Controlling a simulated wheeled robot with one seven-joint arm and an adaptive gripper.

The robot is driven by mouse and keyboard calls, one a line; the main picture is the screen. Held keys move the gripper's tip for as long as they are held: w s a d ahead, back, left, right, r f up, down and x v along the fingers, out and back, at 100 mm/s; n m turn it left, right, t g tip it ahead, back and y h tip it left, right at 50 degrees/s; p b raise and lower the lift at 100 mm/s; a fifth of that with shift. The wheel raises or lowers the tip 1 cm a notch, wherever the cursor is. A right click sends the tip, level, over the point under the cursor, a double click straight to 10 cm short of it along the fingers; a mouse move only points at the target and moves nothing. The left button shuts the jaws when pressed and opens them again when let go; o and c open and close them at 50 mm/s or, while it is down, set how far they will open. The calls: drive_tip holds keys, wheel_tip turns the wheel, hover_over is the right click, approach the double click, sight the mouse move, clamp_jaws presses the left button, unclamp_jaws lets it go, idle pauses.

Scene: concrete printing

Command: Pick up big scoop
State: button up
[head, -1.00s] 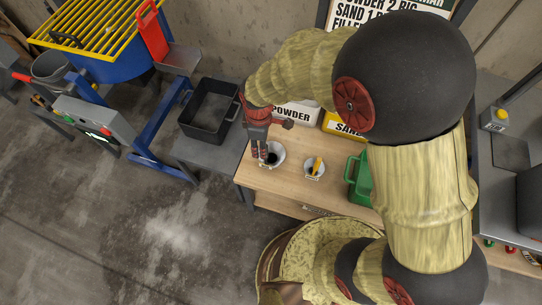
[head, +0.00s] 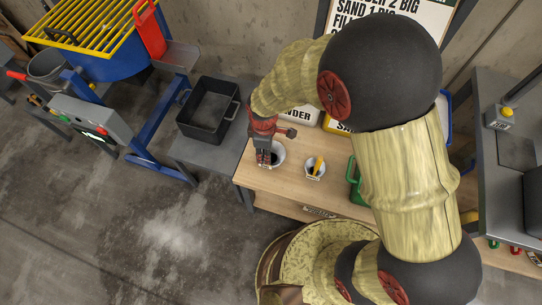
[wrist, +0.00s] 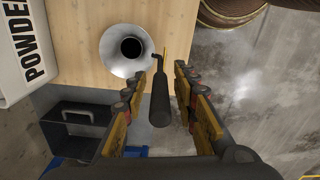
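The big scoop appears to be the tool with a thick black handle (wrist: 160,103) and a thin bent rod, beside a pale metal, funnel-like cup (wrist: 126,48) with a dark centre. I cannot tell whether the cup is part of the scoop or its holder. In the head view the pale cup (head: 278,154) is on the wooden table's left end, partly hidden by my gripper (head: 263,160). In the wrist view my gripper (wrist: 167,88) is open, with the black handle between its fingers and gaps visible on both sides.
A smaller pale cup (head: 315,171) with a yellow handle stands to the right on the wooden table (head: 290,187). A green container (head: 354,181) is farther right. A powder box (wrist: 25,45) stands behind. A black tub (head: 208,108) is on a grey table to the left.

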drive_tip(key=c, duration=0.6)
clamp_jaws()
